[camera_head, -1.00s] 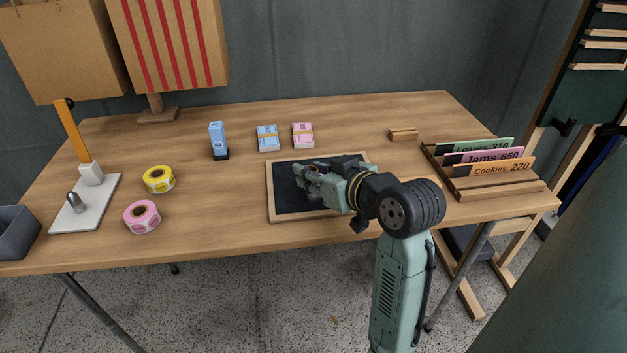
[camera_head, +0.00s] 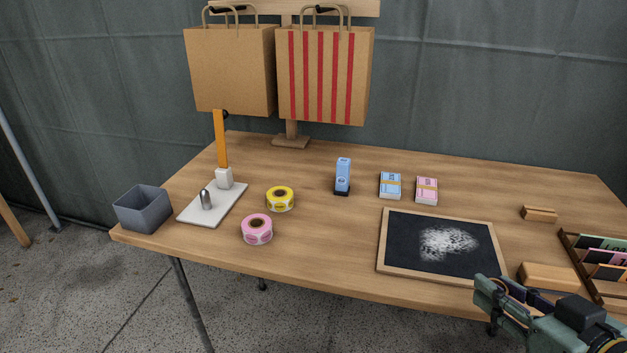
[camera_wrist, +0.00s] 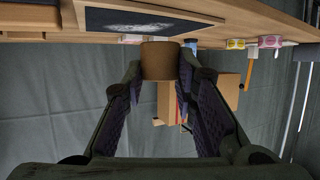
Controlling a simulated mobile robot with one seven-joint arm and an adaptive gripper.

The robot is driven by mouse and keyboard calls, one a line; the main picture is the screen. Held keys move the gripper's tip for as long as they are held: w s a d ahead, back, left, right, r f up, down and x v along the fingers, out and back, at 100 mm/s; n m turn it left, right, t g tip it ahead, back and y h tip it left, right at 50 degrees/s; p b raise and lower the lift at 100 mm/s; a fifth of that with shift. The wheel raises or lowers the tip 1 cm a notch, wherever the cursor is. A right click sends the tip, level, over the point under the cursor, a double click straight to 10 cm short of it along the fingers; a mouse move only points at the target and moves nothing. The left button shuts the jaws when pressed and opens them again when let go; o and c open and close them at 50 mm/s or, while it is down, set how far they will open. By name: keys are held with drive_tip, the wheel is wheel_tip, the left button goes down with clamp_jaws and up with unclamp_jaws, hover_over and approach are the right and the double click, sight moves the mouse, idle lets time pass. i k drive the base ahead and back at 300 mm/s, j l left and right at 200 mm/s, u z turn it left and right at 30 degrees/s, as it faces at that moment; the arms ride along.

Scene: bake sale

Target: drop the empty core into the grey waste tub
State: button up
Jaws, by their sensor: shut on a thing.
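The empty core is a short brown cardboard cylinder (camera_wrist: 160,60), held between the fingertips in the wrist view. My gripper (camera_wrist: 160,75) is shut on its sides. In the head view my gripper (camera_head: 490,290) is at the lower right, by the front edge of the table and right of the chalkboard; the core is hard to make out there. The grey waste tub (camera_head: 142,210) is at the table's left front corner, far to the left of my gripper. It is open at the top, and its floor is not clearly seen.
Between gripper and tub are a chalkboard (camera_head: 395,245) with a white smudge, a pink roll (camera_head: 257,229), a yellow roll (camera_head: 280,198) and a white stand with an orange upright (camera_head: 222,140). A wooden block (camera_head: 548,277) and card rack (camera_head: 590,270) are close to my gripper.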

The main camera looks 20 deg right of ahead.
sight(155, 214)
drive_tip(key=i+j+u, duration=0.2)
drive_tip(key=u, duration=0.15)
drive_tip(key=i+j+u, duration=0.35)
drive_tip(key=k+l, duration=0.1)
